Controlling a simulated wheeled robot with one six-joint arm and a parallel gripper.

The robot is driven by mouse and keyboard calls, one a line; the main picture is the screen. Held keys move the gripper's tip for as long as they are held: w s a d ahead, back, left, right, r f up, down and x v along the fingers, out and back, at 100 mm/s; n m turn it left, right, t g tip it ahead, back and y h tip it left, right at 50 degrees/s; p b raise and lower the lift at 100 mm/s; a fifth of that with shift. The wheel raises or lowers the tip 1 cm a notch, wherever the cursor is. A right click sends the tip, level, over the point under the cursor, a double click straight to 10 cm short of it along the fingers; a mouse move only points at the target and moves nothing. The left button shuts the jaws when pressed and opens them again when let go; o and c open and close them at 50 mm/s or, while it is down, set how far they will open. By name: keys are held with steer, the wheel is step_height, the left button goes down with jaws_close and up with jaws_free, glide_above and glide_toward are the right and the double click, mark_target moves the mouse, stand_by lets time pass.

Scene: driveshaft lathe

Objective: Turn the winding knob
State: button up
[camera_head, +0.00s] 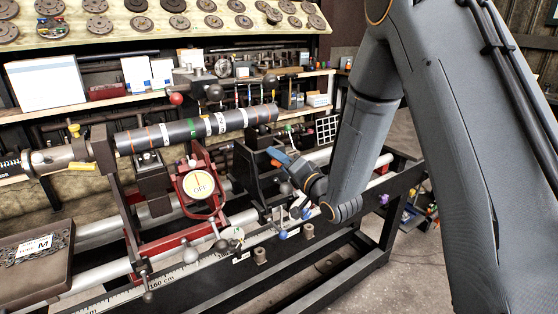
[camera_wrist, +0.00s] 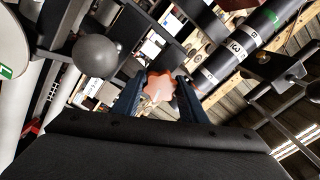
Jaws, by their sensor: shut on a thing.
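An orange lobed knob (camera_wrist: 159,86), which looks like the winding knob, sits between the two dark blue fingers of my gripper (camera_wrist: 160,92) in the wrist view. The fingers are shut on its sides. In the head view my gripper (camera_head: 281,160) reaches in from the right to the black stand (camera_head: 254,182) at the right end of the shaft. Only a small orange spot of the knob (camera_head: 276,163) shows there beside the fingers. How the knob joins the stand is hidden.
The dark driveshaft (camera_head: 200,128) with white and green bands lies left of my gripper. A red stand with a round "OFF" sign (camera_head: 198,184) is below it. A grey ball (camera_wrist: 96,54) is close to my gripper in the wrist view. Rails run below.

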stand_by(0.4)
steer(key=o, duration=1.1)
steer(key=shift+c, duration=0.2)
steer(key=shift+d, duration=0.1)
steer(key=b+v, duration=0.1)
steer(key=v, duration=0.6)
steer(key=shift+s+d+b, duration=0.2)
steer(key=shift+s+b, duration=0.15)
